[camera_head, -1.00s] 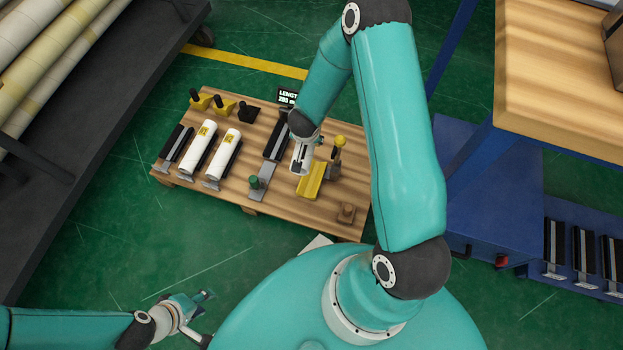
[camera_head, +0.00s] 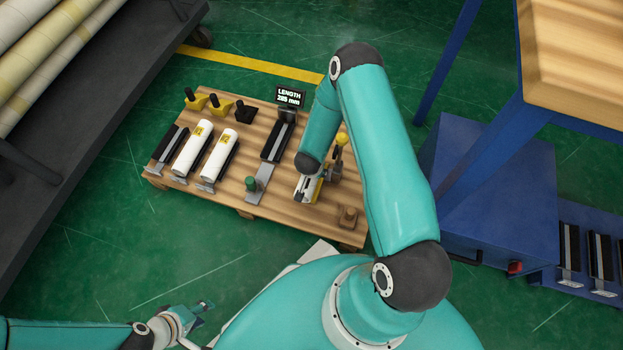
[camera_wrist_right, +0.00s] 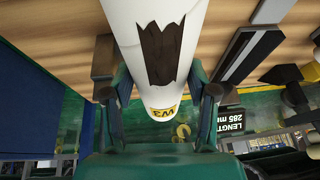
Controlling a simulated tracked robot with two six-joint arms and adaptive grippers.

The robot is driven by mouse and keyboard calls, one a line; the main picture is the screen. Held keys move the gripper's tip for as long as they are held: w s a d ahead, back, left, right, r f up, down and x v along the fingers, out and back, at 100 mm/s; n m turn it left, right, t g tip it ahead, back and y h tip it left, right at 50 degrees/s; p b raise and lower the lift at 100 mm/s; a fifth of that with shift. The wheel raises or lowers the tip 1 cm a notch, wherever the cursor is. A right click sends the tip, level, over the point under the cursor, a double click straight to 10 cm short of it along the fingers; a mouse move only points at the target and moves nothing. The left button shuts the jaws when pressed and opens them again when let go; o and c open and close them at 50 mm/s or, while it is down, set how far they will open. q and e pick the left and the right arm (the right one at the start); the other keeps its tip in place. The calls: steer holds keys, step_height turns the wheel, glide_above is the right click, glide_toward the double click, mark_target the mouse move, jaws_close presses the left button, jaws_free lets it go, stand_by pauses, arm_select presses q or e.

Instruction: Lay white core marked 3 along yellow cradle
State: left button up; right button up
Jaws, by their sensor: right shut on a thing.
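A white core (camera_wrist_right: 160,70) with a yellow label reading W3 and a jagged dark brown patch is between the fingers of my right gripper (camera_wrist_right: 160,98) in the right wrist view. The gripper is shut on it. My left gripper (camera_head: 198,325) is open and empty over the green floor at the lower left.
Two white cores (camera_head: 192,148) (camera_head: 218,156) with yellow labels lie on the wooden pallet's left side. A display (camera_head: 290,97) reads LENGTH 285 mm. A yellow-topped post (camera_head: 341,140) stands close right of the cradle, a wooden block (camera_head: 348,214) near the front corner.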

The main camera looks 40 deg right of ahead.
step_height(320, 180, down, 5)
steer(key=shift+r+b, duration=0.2)
steer(key=shift+b, duration=0.75)
steer(key=shift+r, duration=0.1)
steer(key=shift+f+b, duration=0.4)
steer(key=shift+f, duration=0.1)
steer(key=o, duration=0.9)
steer(key=shift+f, duration=0.15)
steer(key=o, duration=0.4)
steer(key=shift+f, duration=0.1)
steer(key=shift+c, duration=0.2)
